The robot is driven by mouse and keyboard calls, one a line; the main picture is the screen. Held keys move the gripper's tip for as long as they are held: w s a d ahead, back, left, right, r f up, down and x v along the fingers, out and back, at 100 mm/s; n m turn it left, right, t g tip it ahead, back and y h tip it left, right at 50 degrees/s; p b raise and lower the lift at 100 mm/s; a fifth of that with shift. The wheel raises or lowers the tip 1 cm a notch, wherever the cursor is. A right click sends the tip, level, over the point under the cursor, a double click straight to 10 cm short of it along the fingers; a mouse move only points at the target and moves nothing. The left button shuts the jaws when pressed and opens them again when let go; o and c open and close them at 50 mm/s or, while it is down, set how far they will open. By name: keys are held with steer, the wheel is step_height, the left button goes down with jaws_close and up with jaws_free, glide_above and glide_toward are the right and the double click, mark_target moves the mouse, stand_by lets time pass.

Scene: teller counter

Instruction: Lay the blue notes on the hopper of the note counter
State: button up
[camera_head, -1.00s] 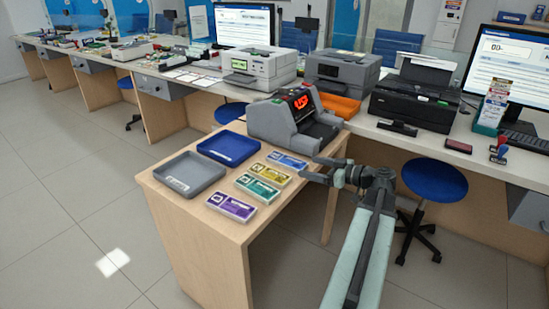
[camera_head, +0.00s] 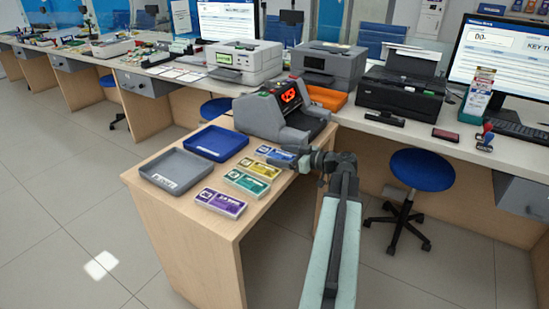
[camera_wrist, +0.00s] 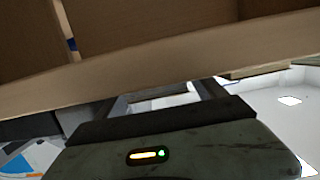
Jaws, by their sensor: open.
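The blue notes (camera_head: 265,151) lie flat on the wooden side table, at the back of a row of note bundles. The grey note counter (camera_head: 262,117) with a lit red display stands just behind them; its hopper is at the right side of the machine, and nothing blue shows on it. My gripper (camera_head: 285,161) is open at the table's right edge. Its fingers overlap the right end of the blue notes in the head view; I cannot tell whether they touch. In the wrist view, the fingers (camera_wrist: 165,97) are spread below a wooden edge, with no notes visible between them.
Yellow (camera_head: 258,167), green (camera_head: 246,182) and purple (camera_head: 221,202) bundles lie in front of the blue notes. A blue tray (camera_head: 216,145) and a grey tray (camera_head: 174,171) are to the left. A blue stool (camera_head: 421,170) stands right of my arm. Printers line the counter behind.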

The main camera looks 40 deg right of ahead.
steer(key=c, duration=1.6)
step_height(320, 180, up, 10)
steer(key=p, duration=1)
steer(key=w+a+n+g+y, duration=0.1)
steer(key=w+a+y, duration=0.1)
steer(key=w+a, duration=0.35)
steer(key=w+a+n+g+y, duration=0.1)
steer(key=w+a+n, duration=0.1)
steer(key=a, duration=0.7)
steer(key=w+a+n+y, duration=0.1)
steer(key=w+a+y, duration=0.1)
steer(key=w+a, duration=0.35)
steer(key=s+a+n+g+y, duration=0.2)
steer(key=a+n+g+y, duration=0.2)
steer(key=a, duration=2.2)
step_height(320, 180, up, 18)
steer(key=m+t+h+p, duration=0.6)
steer(key=m+h+p, duration=0.25)
steer(key=p, duration=0.95)
glide_above(282, 155)
steer(key=shift+a+r+n+h, duration=0.15)
steer(key=shift+n+h, duration=0.1)
